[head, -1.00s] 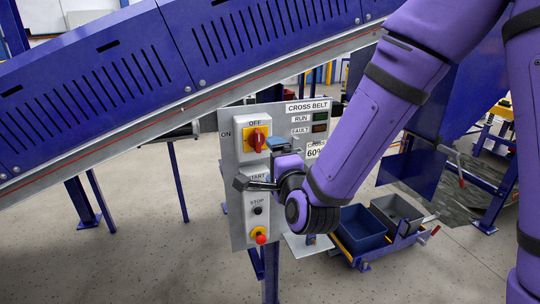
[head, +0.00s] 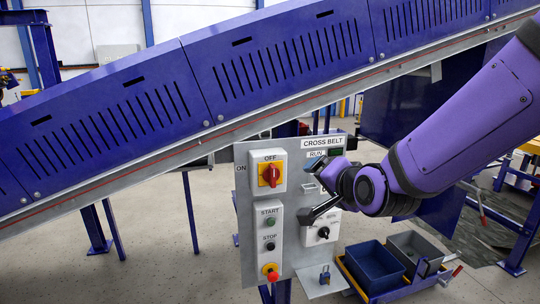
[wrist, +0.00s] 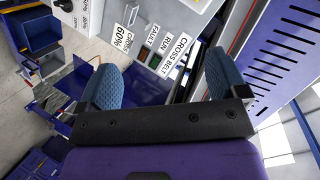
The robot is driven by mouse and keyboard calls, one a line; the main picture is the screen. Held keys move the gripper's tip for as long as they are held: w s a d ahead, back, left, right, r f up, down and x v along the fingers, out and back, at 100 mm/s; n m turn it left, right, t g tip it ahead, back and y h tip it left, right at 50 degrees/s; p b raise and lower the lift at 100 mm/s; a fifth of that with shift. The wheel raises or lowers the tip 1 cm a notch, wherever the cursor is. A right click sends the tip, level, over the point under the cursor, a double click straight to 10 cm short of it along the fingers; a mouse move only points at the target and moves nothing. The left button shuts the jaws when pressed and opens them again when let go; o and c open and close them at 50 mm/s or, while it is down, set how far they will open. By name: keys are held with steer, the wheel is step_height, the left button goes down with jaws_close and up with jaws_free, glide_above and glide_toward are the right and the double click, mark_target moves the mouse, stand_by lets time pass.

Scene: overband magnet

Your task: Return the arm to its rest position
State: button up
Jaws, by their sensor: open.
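My gripper (head: 312,188) is open and empty in front of the right part of the grey control panel (head: 247,215). My purple arm reaches in from the right. In the wrist view, the two blue-padded fingers (wrist: 160,82) stand wide apart with nothing between them. The panel's labels and the RUN and FAULT lamps show beyond them. The gripper and wrist hide part of the panel's right side in the head view. I cannot tell from these frames how near the fingers are to the panel face.
The panel carries a red rotary switch (head: 271,175), START and STOP buttons, a red emergency button (head: 272,273) and a black knob (head: 323,232). A blue padlock (head: 325,276) is at its lower ledge. Blue bin (head: 374,266) and grey bin (head: 415,252) stand right. The blue conveyor (head: 200,95) slopes overhead.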

steer(key=s+d+r+n+g+h, duration=0.2)
steer(key=s+d+r+n+g, duration=0.1)
steer(key=s+d, duration=0.6)
steer(key=s+d+r+n+g+h, duration=0.2)
steer(key=s+d, duration=0.7)
steer(key=s, duration=0.5)
steer(key=r+n+g, duration=0.1)
steer(key=n+g, duration=0.1)
steer(key=shift+d+r+g, duration=0.15)
steer(key=shift+r+g, duration=0.05)
steer(key=shift+g, duration=0.2)
